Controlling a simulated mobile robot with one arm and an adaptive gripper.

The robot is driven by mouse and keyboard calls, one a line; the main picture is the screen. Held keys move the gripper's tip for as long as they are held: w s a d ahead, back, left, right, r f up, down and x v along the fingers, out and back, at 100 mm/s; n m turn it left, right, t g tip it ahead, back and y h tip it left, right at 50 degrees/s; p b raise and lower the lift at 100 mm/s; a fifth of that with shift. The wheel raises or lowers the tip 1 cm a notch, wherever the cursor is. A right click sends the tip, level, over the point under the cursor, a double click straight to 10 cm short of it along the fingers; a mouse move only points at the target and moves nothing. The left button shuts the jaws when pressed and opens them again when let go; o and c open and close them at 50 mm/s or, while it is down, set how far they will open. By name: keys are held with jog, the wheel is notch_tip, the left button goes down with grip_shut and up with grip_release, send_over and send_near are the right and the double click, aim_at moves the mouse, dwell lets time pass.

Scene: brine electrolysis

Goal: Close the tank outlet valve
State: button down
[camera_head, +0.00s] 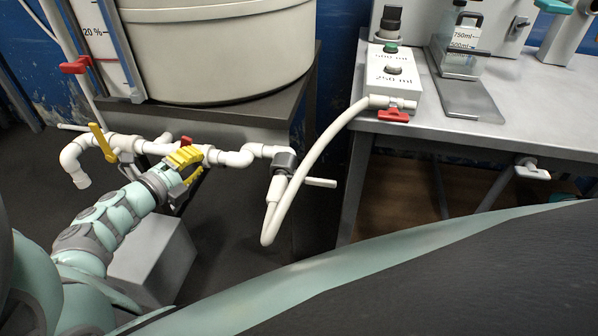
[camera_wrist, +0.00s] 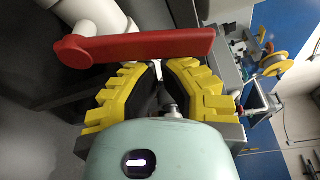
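My gripper (camera_head: 185,157) has yellow ridged fingers and is at the white pipe run below the tank (camera_head: 215,50). A red valve handle (camera_head: 187,140) shows just behind the fingers. In the wrist view the red handle (camera_wrist: 140,46) lies across the fingertips, outside them rather than gripped. The yellow fingers (camera_wrist: 163,66) curve together with their tips nearly meeting, and nothing shows held between them. I cannot tell whether handle and fingers touch. The valve body under the handle is mostly hidden in the head view.
A yellow valve handle (camera_head: 103,142) stands left on the pipe (camera_head: 232,157). Another red handle (camera_head: 75,65) is on the level tube. A white hose (camera_head: 318,160) loops to a box (camera_head: 392,78) with a red valve (camera_head: 393,115) on the right bench (camera_head: 500,125).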

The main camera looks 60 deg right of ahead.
jog(key=shift+w+a+r+n+h, duration=0.25)
jog(key=shift+w+n, duration=0.2)
jog(key=shift+n, duration=0.35)
jog(key=shift+w+a+r+n+h, duration=0.1)
jog(key=shift+w+r+n+h, duration=0.3)
jog(key=shift+n, duration=0.4)
jog(key=shift+w, duration=0.1)
